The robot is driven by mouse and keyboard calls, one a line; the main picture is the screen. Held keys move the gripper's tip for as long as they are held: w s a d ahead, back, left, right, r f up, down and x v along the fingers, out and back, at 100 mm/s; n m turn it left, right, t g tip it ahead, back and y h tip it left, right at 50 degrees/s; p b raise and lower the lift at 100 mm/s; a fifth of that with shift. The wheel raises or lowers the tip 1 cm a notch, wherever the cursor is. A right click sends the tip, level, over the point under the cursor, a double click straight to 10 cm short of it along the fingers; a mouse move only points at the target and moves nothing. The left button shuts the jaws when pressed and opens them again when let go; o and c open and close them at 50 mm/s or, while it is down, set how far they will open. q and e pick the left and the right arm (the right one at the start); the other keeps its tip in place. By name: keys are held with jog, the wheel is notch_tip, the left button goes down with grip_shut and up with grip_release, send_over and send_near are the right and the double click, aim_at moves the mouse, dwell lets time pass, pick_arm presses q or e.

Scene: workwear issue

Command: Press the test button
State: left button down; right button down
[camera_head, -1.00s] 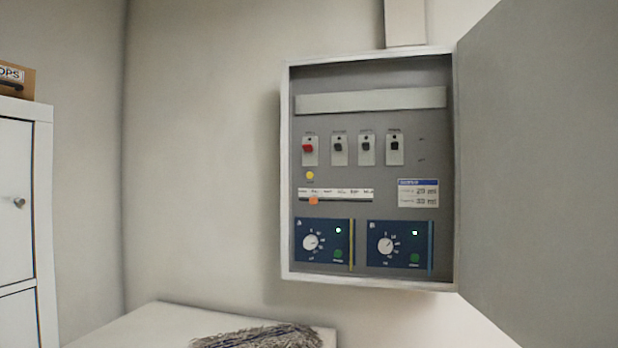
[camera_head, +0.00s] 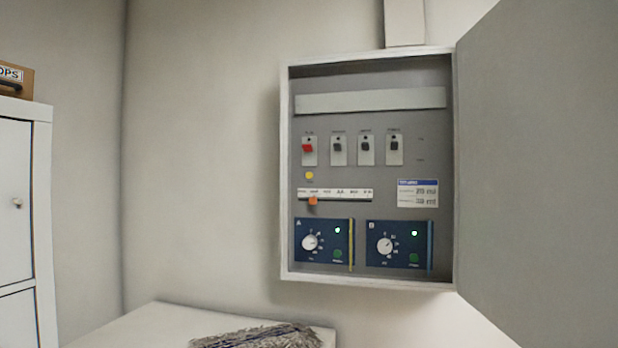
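An open wall cabinet (camera_head: 286,180) holds a grey control panel. A small round yellow button (camera_head: 309,175) sits at the left under the red switch (camera_head: 308,148); its label is too small to read. Three dark switches (camera_head: 366,147) stand in a row to the right of the red one. Below is a white scale strip with an orange slider (camera_head: 313,200) near its left end. Two blue modules, A (camera_head: 323,240) and B (camera_head: 399,243), each have a white dial, a lit indicator and a green button (camera_head: 338,254). Neither of my grippers is in view.
The cabinet door (camera_head: 540,170) is swung open to the right. A white surface (camera_head: 150,325) with a grey fringed mop head (camera_head: 255,337) lies below. A white locker (camera_head: 18,210) with a box (camera_head: 16,78) on top stands at the left.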

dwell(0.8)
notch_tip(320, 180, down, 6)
jog(key=b, duration=0.6)
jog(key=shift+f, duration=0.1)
